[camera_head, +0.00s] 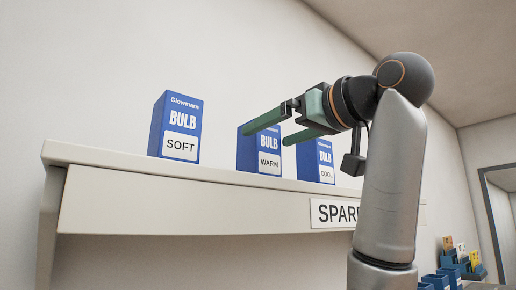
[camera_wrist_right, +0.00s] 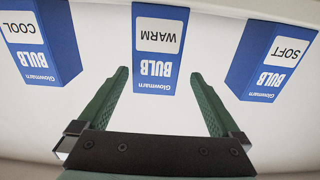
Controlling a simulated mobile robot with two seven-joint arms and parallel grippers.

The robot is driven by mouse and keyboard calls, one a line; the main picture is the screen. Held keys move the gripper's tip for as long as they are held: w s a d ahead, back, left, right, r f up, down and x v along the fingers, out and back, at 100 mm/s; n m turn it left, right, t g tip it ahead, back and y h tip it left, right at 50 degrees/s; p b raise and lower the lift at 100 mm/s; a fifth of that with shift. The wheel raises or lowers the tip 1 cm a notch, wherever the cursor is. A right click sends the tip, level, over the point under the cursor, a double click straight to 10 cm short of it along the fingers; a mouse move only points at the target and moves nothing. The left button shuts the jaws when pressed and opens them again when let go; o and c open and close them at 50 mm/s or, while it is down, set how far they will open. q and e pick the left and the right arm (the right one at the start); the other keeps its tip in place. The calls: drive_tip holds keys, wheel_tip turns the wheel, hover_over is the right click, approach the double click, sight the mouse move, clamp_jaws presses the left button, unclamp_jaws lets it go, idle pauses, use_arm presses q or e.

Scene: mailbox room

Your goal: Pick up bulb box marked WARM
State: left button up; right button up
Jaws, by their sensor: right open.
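The bulb box marked WARM (camera_head: 262,164) is blue with a white label and stands upright on the shelf, between two like boxes. It also shows at the top middle of the right wrist view (camera_wrist_right: 160,45), upside down there. My right gripper (camera_head: 263,131) is open and empty, with green fingers. In the head view its fingers overlap the top of the WARM box and part of the COOL box. In the wrist view the fingers point toward the WARM box, one to each side of its line, with the box not between them. My left gripper is not in view.
The SOFT box (camera_head: 176,127) stands to the left on the shelf (camera_head: 130,163); the COOL box (camera_head: 326,168) stands to the right, partly hidden by my right gripper. A SPARES-like sign (camera_head: 335,213) is partly covered by my arm. Blue bins (camera_head: 448,275) sit far right.

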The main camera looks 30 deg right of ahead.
sight(259, 144)
drive_tip(key=w, duration=0.2)
drive_tip(key=w+p, duration=0.2)
drive_tip(key=w, duration=0.1)
drive_tip(key=shift+w+f, duration=0.35)
drive_tip(key=shift+c, duration=0.2)
drive_tip(key=c, duration=1.2)
drive_tip(key=shift+c, duration=0.5)
drive_tip(key=shift+r, duration=0.15)
